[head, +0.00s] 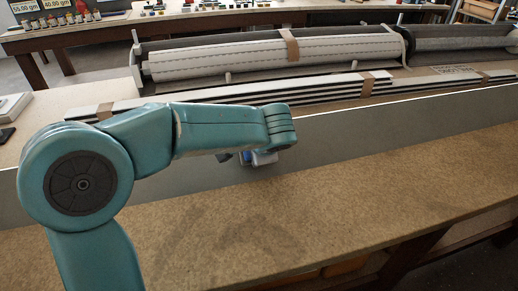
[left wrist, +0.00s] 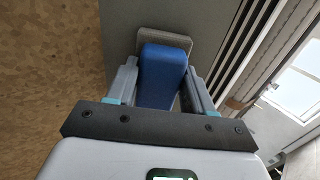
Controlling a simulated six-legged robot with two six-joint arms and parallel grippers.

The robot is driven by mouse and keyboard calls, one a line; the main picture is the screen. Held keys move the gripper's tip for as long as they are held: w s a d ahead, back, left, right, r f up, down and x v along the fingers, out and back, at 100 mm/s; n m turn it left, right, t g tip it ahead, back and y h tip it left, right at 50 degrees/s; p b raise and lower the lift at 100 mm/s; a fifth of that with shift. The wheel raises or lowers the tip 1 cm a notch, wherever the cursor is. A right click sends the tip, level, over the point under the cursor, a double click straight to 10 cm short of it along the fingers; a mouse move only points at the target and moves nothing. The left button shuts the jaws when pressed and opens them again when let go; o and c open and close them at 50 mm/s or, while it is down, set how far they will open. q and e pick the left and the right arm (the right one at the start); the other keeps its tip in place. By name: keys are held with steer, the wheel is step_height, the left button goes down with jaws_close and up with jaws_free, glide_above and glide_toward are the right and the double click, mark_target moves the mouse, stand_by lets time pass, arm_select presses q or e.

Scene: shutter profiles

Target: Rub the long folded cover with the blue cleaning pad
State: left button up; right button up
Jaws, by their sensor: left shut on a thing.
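The long folded cover (head: 400,125) is a plain grey panel running across the wooden bench in the head view. In the left wrist view its grey surface (left wrist: 192,12) lies beyond the pad. My left gripper (left wrist: 160,78) is shut on the blue cleaning pad (left wrist: 162,75), with a finger on each side of its blue block. The pad's grey base (left wrist: 180,43) faces the cover; I cannot tell whether they touch. In the head view my left gripper (head: 258,158) is at the cover's lower part, mostly hidden by my teal arm. My right gripper is not in view.
Striped long profiles (head: 250,92) with brown straps lie behind the cover. A large roller shutter assembly (head: 270,55) stands further back. The bare wooden bench top (head: 330,200) in front is clear. A second table (head: 200,18) with small items is at the back.

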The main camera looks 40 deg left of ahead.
arm_select(q)
steer(key=shift+s+r, duration=0.1)
steer(key=shift+r, duration=0.1)
steer(key=shift+p+v, duration=1.1)
steer(key=shift+v, duration=1.6)
steer(key=shift+r, duration=0.1)
steer(key=p+v, duration=0.1)
steer(key=v, duration=0.1)
steer(key=shift+s+d+r, duration=0.15)
steer(key=shift+d+r, duration=0.05)
steer(key=shift+r, duration=0.1)
steer(key=x, duration=0.2)
steer(key=b+x, duration=0.1)
steer(key=x, duration=0.1)
steer(key=b+x, duration=0.1)
steer(key=shift+w+a+r, duration=0.1)
steer(key=shift+w+a, duration=0.35)
steer(key=shift+a, duration=0.1)
steer(key=shift+w+a+f, duration=0.3)
steer(key=shift+w+a, duration=0.05)
steer(key=shift+a, duration=0.05)
